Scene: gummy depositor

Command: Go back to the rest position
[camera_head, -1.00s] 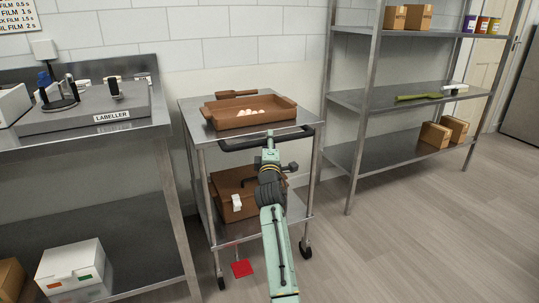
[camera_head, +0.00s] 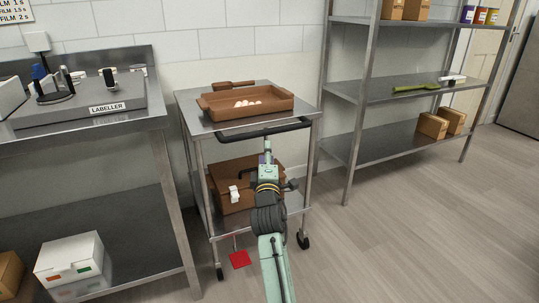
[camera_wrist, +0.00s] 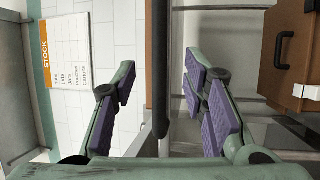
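The metal trolley (camera_head: 196,128) stands in the middle of the head view, with a black push handle (camera_head: 250,133) along its near side. My gripper (camera_head: 267,158) is in front of the trolley, just below the handle in the picture. In the wrist view my gripper (camera_wrist: 160,88) is open, with its purple-padded fingers wide apart. The handle (camera_wrist: 161,60) shows as a dark upright bar in the gap between them. The fingers do not touch the bar, but its depth relative to the fingertips is hard to tell.
A brown tray (camera_head: 216,115) with pale pieces lies on the trolley top. A brown case (camera_head: 240,195) is on its lower shelf. A steel bench (camera_head: 165,120) stands at left and a shelf rack (camera_head: 365,95) at right. Floor (camera_head: 400,240) is open at right.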

